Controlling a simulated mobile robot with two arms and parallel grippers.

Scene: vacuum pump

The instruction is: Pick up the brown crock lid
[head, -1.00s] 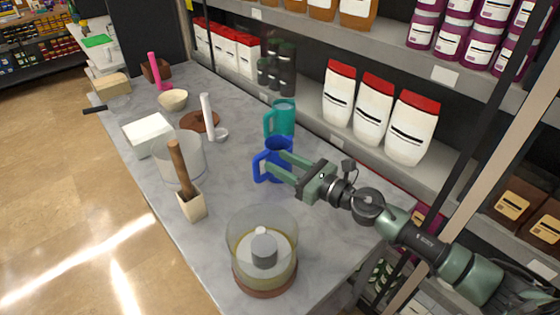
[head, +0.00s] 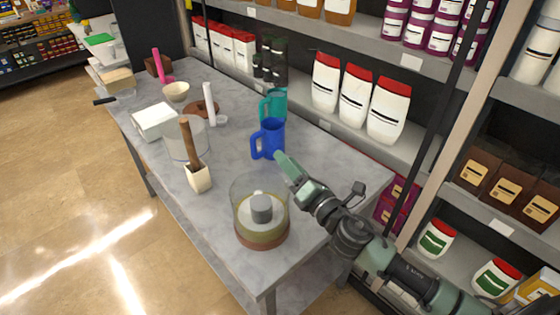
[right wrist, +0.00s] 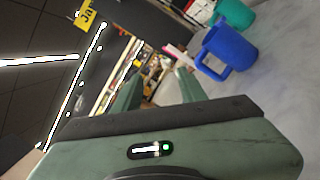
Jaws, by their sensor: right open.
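The brown crock lid (head: 196,108) is a flat brown disc lying on the grey table, partly hidden by a white upright handle-like object (head: 208,104). I cannot make the lid out in the right wrist view. My right gripper (head: 281,158) is in front of the blue mug (head: 268,139), well to the right of the lid and nearer to me. Its fingers overlap each other in the head view; in the right wrist view they stand apart with nothing between them (right wrist: 158,88). My left gripper does not show.
A teal mug (head: 273,104) stands behind the blue mug. A clear vessel with a brown base (head: 262,239) stands at the near end. A clear container (head: 180,143), a cream block with a wooden handle (head: 199,179), a white box (head: 154,122) and a bowl (head: 176,92) surround the lid.

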